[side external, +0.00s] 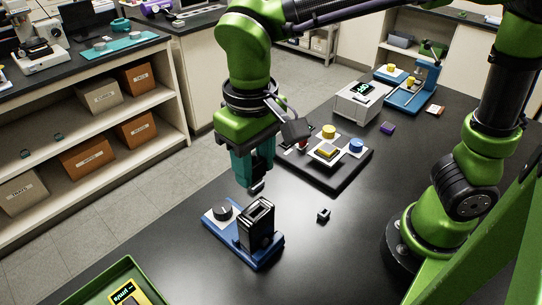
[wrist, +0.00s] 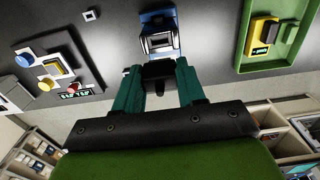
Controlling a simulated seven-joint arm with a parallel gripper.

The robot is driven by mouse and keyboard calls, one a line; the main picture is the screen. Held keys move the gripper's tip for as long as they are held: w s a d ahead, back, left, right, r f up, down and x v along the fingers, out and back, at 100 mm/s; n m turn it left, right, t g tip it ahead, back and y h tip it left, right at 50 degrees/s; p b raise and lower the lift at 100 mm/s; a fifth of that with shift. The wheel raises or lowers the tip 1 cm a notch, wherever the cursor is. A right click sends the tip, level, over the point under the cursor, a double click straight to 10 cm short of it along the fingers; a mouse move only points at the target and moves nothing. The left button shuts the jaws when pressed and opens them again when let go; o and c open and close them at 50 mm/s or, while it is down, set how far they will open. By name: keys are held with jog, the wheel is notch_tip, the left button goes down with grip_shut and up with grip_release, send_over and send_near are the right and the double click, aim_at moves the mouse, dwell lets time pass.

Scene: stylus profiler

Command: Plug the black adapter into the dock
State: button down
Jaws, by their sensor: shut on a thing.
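The black adapter (side external: 257,188) is held between the teal fingers of my gripper (side external: 253,170), its lower end sticking out below the fingertips. In the wrist view the adapter (wrist: 154,77) sits between both fingers of my gripper (wrist: 155,70). The dock is a blue base (side external: 268,259) with an upright black block (side external: 257,228) that has an open slot in its top, and a dark round knob (side external: 222,212) beside it. The adapter is above the dock and apart from it. In the wrist view the dock block (wrist: 158,42) lies just beyond the fingertips.
A small dark cube (side external: 323,215) lies right of the dock. Behind is a black platform (side external: 333,181) with yellow and blue knobs. A green tray (side external: 75,297) holding a yellow meter (side external: 130,293) is at the front left. The table between dock and arm base is mostly clear.

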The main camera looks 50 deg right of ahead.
aim_at(256, 183)
jog(key=shift+f, duration=0.8)
jog(key=shift+f, duration=2.5)
jog(key=shift+f, duration=0.3)
jog(key=shift+f, duration=0.85)
jog(key=c, duration=0.6)
grip_release()
jog(key=shift+d, duration=0.1)
jog(key=shift+c, duration=0.3)
